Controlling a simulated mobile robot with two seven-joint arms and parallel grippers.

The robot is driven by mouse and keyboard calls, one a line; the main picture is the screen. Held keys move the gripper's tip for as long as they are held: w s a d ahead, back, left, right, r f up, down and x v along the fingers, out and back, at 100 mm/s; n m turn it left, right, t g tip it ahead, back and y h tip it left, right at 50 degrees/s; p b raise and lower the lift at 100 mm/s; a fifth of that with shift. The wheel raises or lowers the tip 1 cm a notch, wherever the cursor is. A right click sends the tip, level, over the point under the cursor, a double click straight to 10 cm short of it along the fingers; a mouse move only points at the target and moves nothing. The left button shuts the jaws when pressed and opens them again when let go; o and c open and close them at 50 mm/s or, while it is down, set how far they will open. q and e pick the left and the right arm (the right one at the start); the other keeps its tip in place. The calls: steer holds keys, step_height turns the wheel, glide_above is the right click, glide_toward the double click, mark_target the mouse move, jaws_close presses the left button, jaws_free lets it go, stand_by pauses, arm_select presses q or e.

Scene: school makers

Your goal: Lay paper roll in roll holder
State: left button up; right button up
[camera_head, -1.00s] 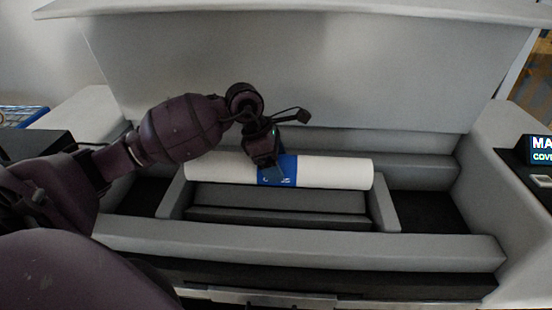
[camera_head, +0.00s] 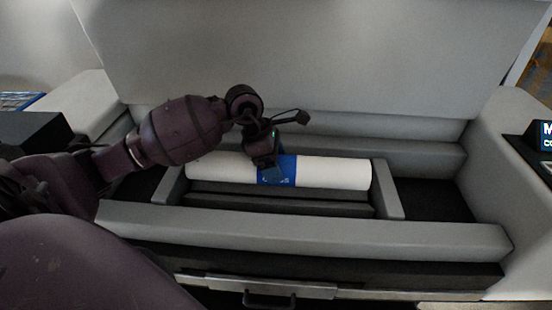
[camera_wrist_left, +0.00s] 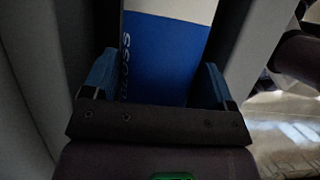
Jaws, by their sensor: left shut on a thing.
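The paper roll (camera_head: 332,172) is white with a blue band around its middle. It lies level, left to right, between the two grey side brackets of the roll holder (camera_head: 388,190) inside the open machine. My left gripper (camera_head: 272,172) comes from above and is shut on the roll at the blue band. In the left wrist view the blue fingers (camera_wrist_left: 160,84) stand on both sides of the blue and white roll (camera_wrist_left: 165,45). I cannot tell whether the roll's ends rest on the brackets. My right gripper is not in view.
The raised grey lid (camera_head: 310,60) stands behind the roll. A grey front bar (camera_head: 300,229) runs before the holder, with a drawer handle (camera_head: 270,299) below it. A small display (camera_head: 542,135) is at the right. Dark recesses flank the holder.

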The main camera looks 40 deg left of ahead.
arm_select(q)
steer(key=shift+f+b, duration=0.75)
steer(key=shift+f, duration=0.6)
steer(key=o, duration=1.4)
steer(key=shift+o, duration=0.5)
steer(key=shift+f, duration=0.1)
steer(key=p+v, duration=0.1)
steer(key=v, duration=1)
steer(key=shift+d, duration=0.1)
